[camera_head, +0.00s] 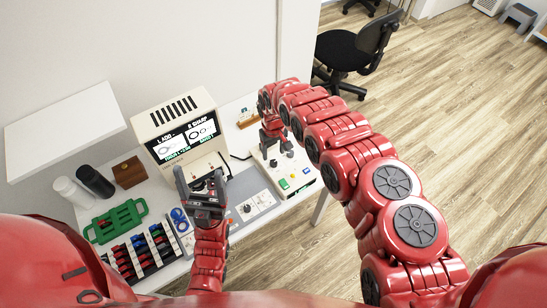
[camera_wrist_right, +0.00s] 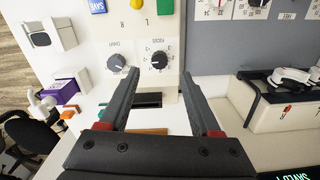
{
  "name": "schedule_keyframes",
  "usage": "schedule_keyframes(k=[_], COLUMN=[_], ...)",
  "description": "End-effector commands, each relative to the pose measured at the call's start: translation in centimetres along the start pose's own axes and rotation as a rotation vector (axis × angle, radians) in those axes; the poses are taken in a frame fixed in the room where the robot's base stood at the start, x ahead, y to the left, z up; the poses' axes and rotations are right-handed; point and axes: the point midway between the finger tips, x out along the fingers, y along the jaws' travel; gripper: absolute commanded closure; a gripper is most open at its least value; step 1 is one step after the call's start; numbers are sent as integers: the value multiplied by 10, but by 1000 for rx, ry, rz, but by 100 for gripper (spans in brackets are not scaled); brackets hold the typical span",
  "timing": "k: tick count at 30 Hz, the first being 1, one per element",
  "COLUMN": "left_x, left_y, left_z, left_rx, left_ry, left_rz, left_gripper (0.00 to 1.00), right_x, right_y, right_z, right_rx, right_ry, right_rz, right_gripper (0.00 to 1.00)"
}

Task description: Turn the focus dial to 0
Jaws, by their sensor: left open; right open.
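The focus dial (camera_wrist_right: 158,60) is a black knob on a pale panel in the right wrist view, with a printed scale around it. Its exact setting is too small to read. My right gripper (camera_wrist_right: 159,75) is open, and the dial shows between its fingertips; I cannot tell whether they touch it. In the head view my right gripper (camera_head: 273,140) is over the far end of the pale control box (camera_head: 284,168) and partly hides its knobs. My left gripper (camera_head: 200,176) is open and empty in front of the screen unit (camera_head: 178,132).
A second dial (camera_wrist_right: 116,62) sits beside the focus dial, close to one finger. Green (camera_wrist_right: 165,7) and yellow (camera_wrist_right: 138,7) buttons are on the same panel. A green rack (camera_head: 116,221), a brown box (camera_head: 128,172) and bottles (camera_head: 94,181) stand at the table's left.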

Motion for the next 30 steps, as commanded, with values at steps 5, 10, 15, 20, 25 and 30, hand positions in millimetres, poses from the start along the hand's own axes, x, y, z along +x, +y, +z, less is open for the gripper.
schedule_keyframes(k=[5, 10, 15, 20, 25, 30], left_x=[1, -3, -18, -20, -20, -20], left_y=[0, 0, 1, 1, 1, 1], left_z=[0, 0, 3, 3, 3, 3], left_rx=[0, 0, 0, 0, 0, 0], left_ry=[0, 0, 0, 0, 0, 0], left_rz=[0, 0, 0, 0, 0, 0], left_gripper=[20, 20, 20, 20, 20, 20], right_x=[20, 38, 57, 61, 60, 60], right_y=[-2, 0, -1, 1, 1, 1], right_z=[-2, -1, -1, -1, -1, -1], right_rx=[-1, 0, 0, 1, 1, 1], right_ry=[6, 6, 3, 2, 3, 3], right_rz=[-3, 2, 0, 1, 1, 1], right_gripper=[36, 36, 36, 36, 36, 50])
